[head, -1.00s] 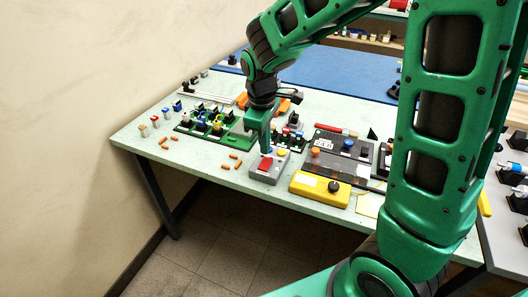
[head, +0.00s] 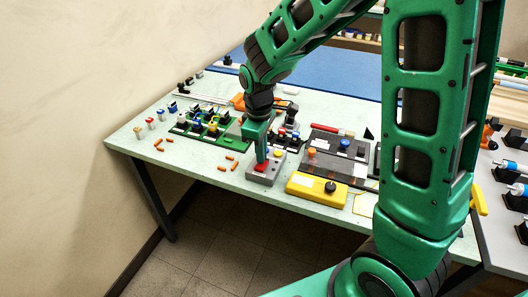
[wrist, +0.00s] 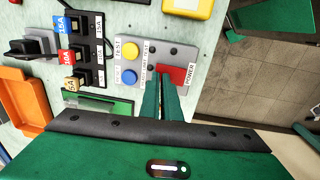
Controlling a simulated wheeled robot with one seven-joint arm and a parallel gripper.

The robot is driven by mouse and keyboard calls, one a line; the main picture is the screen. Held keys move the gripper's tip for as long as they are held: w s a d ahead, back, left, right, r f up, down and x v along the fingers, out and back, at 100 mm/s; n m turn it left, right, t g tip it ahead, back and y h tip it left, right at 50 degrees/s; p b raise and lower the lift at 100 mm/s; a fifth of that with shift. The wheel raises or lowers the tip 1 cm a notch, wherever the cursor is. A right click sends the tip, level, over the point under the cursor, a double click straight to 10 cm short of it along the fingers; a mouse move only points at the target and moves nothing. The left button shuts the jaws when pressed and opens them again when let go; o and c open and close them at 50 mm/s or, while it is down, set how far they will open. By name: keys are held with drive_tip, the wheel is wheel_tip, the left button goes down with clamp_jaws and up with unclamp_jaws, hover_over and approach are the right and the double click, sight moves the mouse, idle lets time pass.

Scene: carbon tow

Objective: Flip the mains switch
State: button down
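The grey control box (head: 278,168) sits near the front edge of the pale bench. It carries a red rocker switch marked POWER, which I take for the mains switch (wrist: 172,75), plus a yellow button (wrist: 131,49) and a blue button (wrist: 129,77). My gripper (head: 262,161) points down at the red switch. In the wrist view its two green fingers (wrist: 162,82) are close together with nothing between them, their tips at the switch's edge. They partly cover the switch and box; I cannot tell whether they touch it or which way the rocker is tilted.
A yellow box with a black knob (head: 318,188) stands just right of the grey box. A board with breakers (wrist: 82,52) lies behind it. Small orange pieces (head: 228,157) lie to the left. An orange tray (wrist: 22,105) shows in the wrist view.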

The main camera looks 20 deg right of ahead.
sight(258, 168)
drive_tip(key=shift+s+f, duration=0.1)
drive_tip(key=shift+s, duration=0.1)
drive_tip(key=shift+s+a, duration=0.5)
drive_tip(key=shift+r, duration=0.3)
drive_tip(key=shift+w+r, duration=0.1)
drive_tip(key=shift+r, duration=0.2)
wheel_tip(258, 168, up, 13)
drive_tip(key=s+a, duration=0.1)
drive_tip(key=shift+s, duration=0.15)
